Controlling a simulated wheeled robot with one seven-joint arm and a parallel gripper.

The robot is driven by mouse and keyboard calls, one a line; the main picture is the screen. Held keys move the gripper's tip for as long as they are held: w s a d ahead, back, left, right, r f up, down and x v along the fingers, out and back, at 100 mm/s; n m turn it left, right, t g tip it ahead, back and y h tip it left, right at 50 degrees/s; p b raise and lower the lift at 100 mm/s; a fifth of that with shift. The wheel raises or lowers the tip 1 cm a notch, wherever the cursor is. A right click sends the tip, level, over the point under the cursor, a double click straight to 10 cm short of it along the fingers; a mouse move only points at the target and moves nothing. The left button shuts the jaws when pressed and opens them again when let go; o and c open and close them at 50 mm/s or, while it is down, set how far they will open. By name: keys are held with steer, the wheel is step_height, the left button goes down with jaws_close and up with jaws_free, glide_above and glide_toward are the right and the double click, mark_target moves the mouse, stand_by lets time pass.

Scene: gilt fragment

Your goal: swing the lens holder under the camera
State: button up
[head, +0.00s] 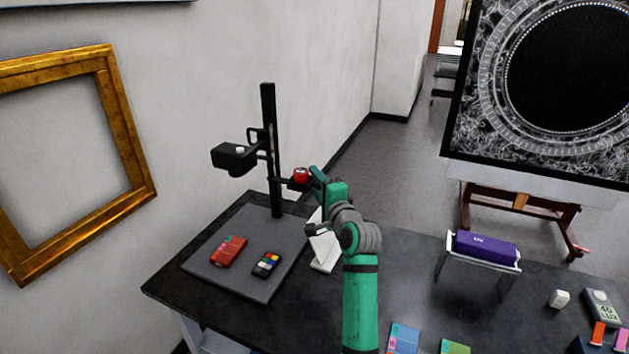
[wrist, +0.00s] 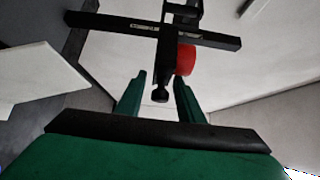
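The black camera (head: 235,157) sits on a bracket on the left of the upright black column (head: 269,120). The lens holder is a dark arm with a red round part (head: 301,175), sticking out to the right of the column, away from beneath the camera. In the wrist view the red part (wrist: 186,60) shows beside a black bar ending in a small knob (wrist: 160,95). My gripper (head: 314,177) is at the holder's outer end. In the wrist view its green fingers (wrist: 158,100) are apart, with the knob between them and gaps at both sides.
A red box (head: 228,251) and a color chart (head: 266,264) lie on the grey baseboard (head: 215,275). A white panel (head: 323,248) stands close to my arm. A purple case (head: 486,247) rests on a small stand at right. A gold frame (head: 120,120) is at the left wall.

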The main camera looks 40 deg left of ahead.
steer(key=shift+w+a, duration=0.25)
steer(key=shift+a, duration=0.2)
jaws_close()
